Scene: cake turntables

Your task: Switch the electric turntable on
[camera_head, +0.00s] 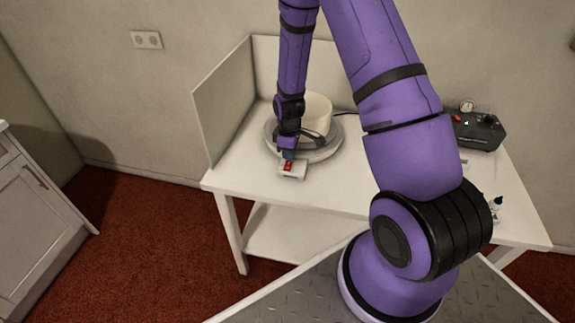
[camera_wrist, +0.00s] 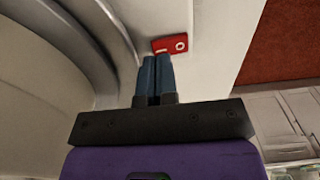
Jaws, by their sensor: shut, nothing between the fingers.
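The electric turntable (camera_head: 318,155) is a round grey disc on the white table, with a pale cylindrical cake (camera_head: 317,112) on it. Its curved rim also fills the left of the wrist view (camera_wrist: 95,45). A red rocker switch (camera_wrist: 170,44) with a white ring mark sits on a small white box (camera_head: 295,173) at the front of the turntable. My gripper (camera_head: 288,155) is shut and empty, its blue fingertips together (camera_wrist: 158,60). The tips are right at the switch's near edge in the wrist view. I cannot tell whether they touch it. The fingers hide part of the switch in the head view.
White panels (camera_head: 222,100) stand behind and left of the turntable. A black device with a gauge (camera_head: 478,130) sits at the table's back right. A small bottle (camera_head: 497,205) stands at the right. The table front left (camera_head: 235,180) is bare.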

